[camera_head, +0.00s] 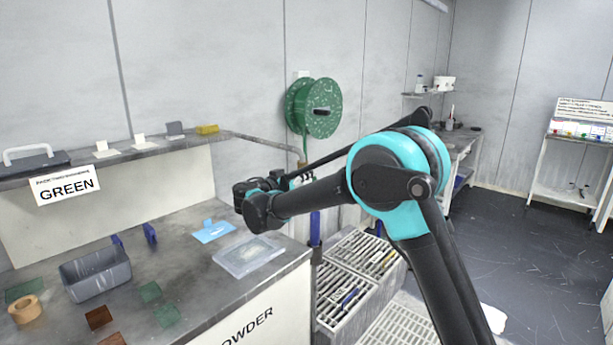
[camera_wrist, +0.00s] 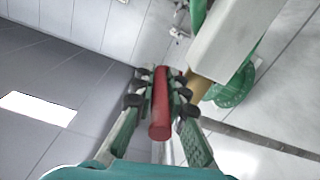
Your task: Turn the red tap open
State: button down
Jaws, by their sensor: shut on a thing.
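The red tap shows in the wrist view as a red bar-like handle (camera_wrist: 160,112). It lies lengthwise between the fingers of my gripper (camera_wrist: 160,90), which is shut on it with a dark-padded finger on each side. A tan pipe-like piece (camera_wrist: 198,86) runs just right of the handle. In the head view my own arm covers the tap, and my gripper's fingers are hidden behind the arm links near the wall.
A green hose reel (camera_head: 314,108) hangs on the wall close by. On the left, a counter (camera_head: 190,235) holds a grey bin (camera_head: 96,273), a clear tray (camera_head: 248,255) and coloured plates. Slatted crates (camera_head: 345,300) stand below my arm.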

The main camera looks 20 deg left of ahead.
jog(key=shift+r, duration=0.1)
jog(key=g, duration=0.1)
jog(key=r+g+y, duration=0.1)
jog(key=g, duration=0.1)
jog(key=shift+w+d+r+g+y, duration=0.15)
jog(key=shift+r+g+y, duration=0.15)
jog(key=shift+g, duration=0.3)
jog(key=shift+w+r+g+y, duration=0.1)
jog(key=shift+r+g+y, duration=0.1)
jog(key=shift+g+y, duration=0.3)
jog(key=g, duration=0.2)
jog(key=w+r+g+y, duration=0.1)
jog(key=g, duration=0.1)
jog(key=shift+d+g, duration=0.2)
jog(key=shift+g, duration=0.1)
jog(key=g, duration=0.1)
jog(key=g+y, duration=0.1)
jog(key=w+g, duration=0.1)
jog(key=shift+w+d+r+y, duration=0.1)
jog(key=shift+d+r+y, duration=0.2)
jog(key=shift+y, duration=0.1)
jog(key=shift+w+d+g+y, duration=0.1)
jog(key=shift+w+g+y, duration=0.25)
jog(key=shift+g, duration=0.6)
jog(key=shift+w+d+g+y, duration=0.1)
jog(key=shift+w+g+y, duration=0.2)
jog(key=shift+g, duration=0.65)
jog(key=shift+s, duration=0.1)
